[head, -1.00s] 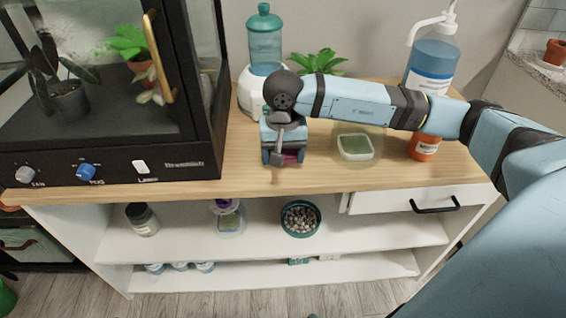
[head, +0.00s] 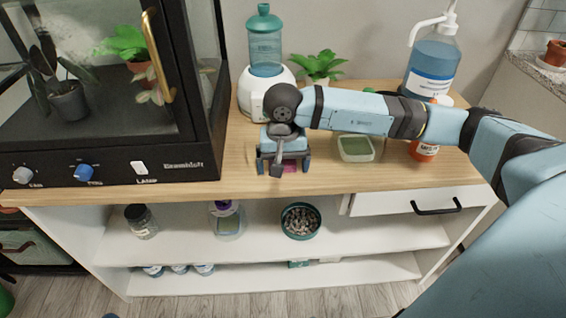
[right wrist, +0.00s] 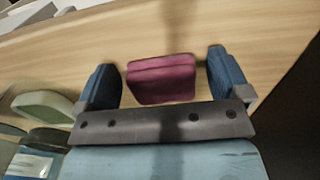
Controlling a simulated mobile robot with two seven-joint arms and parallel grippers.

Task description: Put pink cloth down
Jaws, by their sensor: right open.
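The pink cloth (right wrist: 161,79) is a folded magenta bundle. It lies on the wooden counter top (right wrist: 270,20), between the spread fingers of my right gripper (right wrist: 163,66), with a gap on each side in the right wrist view. In the head view, only a small part of the cloth (head: 290,169) shows under my right gripper (head: 284,167), close to the counter's front edge. The right gripper is open and points down at the counter. My left gripper is not in view.
A white and teal dispenser (head: 265,80) and a green plant (head: 319,66) stand behind. A green-rimmed container (head: 356,148), an orange bottle (head: 424,150) and a blue pump bottle (head: 430,68) are to the right. A black terrarium (head: 120,160) stands left. Open shelves (head: 270,245) lie below.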

